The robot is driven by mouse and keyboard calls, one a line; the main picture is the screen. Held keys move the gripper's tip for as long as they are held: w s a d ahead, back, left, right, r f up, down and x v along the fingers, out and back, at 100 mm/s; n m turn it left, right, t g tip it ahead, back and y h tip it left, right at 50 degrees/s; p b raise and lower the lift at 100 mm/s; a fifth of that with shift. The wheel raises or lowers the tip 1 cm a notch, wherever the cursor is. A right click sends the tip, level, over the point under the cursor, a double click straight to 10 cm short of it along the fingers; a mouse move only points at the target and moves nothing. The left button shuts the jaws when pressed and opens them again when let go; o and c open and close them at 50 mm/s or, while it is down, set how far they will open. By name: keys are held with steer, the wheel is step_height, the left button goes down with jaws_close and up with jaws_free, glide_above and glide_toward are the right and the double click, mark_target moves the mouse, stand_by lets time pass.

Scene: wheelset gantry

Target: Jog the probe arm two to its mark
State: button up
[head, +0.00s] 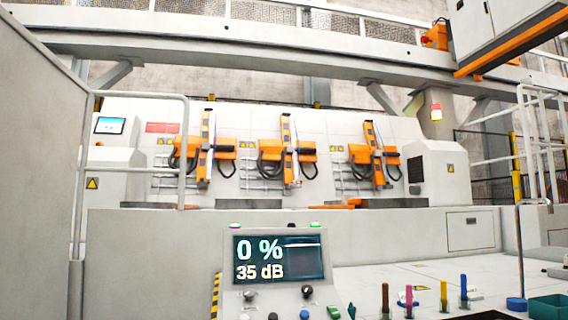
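Three orange probe arms with dark hoses stand in a row on the pale gantry machine behind the console: a left one (205,150), a middle one (287,150) and a right one (373,153). No number or mark is readable on them. The control console (228,300) stands in front, near the picture's bottom middle. Its screen (279,258) reads "0 %" and "35 dB". Below the screen are a grey knob (250,296), a black knob (307,292), a blue button (304,315) and a green control (333,312). My gripper is not in view.
A pale bench (415,272) right of the console holds several upright coloured sticks, a blue round container (516,304) and a green bin (548,308). A grey panel (40,170) fills the left edge. White railings (184,150) stand at both sides. A lamp (435,112) glows orange-red.

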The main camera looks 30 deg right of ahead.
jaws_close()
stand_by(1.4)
